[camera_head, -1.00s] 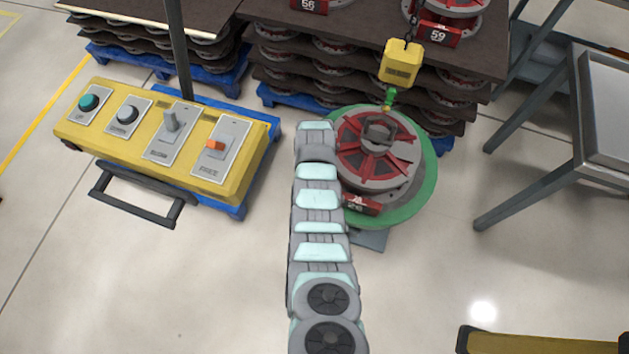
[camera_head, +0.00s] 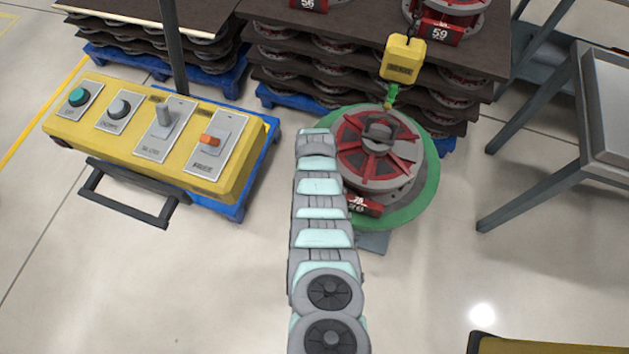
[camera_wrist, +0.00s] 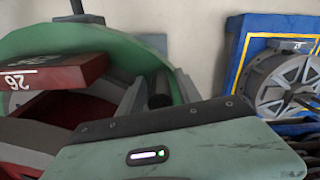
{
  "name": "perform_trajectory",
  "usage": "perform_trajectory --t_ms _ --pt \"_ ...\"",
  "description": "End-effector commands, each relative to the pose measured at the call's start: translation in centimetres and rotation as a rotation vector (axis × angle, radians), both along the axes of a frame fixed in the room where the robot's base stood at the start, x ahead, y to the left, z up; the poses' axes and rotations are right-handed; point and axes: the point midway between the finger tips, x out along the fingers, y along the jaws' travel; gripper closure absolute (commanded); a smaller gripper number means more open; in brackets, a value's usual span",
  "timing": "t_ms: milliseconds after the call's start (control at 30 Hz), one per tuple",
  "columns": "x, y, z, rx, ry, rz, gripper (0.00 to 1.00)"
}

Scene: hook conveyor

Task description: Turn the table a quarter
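The table is a round green turntable (camera_head: 425,196) at the centre right, on a grey base. A red and grey spoked wheel (camera_head: 385,150) lies flat on it, with a red tag (camera_head: 365,206) reading 26 at its near edge. In the wrist view, the green table (camera_wrist: 95,45) and the red 26 tag (camera_wrist: 50,73) fill the left side. My arm reaches up to the table's left edge. In the head view my gripper is hidden under the arm.
A yellow hoist block (camera_head: 403,59) hangs above the table's far edge, its green hook (camera_head: 391,95) close to the wheel. A yellow control box (camera_head: 150,140) with buttons and switches is at left. Stacked pallets (camera_head: 330,75) stand behind; a grey stand (camera_head: 560,130) is right.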

Motion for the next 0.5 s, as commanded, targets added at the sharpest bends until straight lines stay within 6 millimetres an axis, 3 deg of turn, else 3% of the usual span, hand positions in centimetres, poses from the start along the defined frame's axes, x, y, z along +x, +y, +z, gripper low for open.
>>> perform_trajectory --t_ms 500 --pt "0.00 -0.01 0.01 0.000 0.000 0.000 1.00"
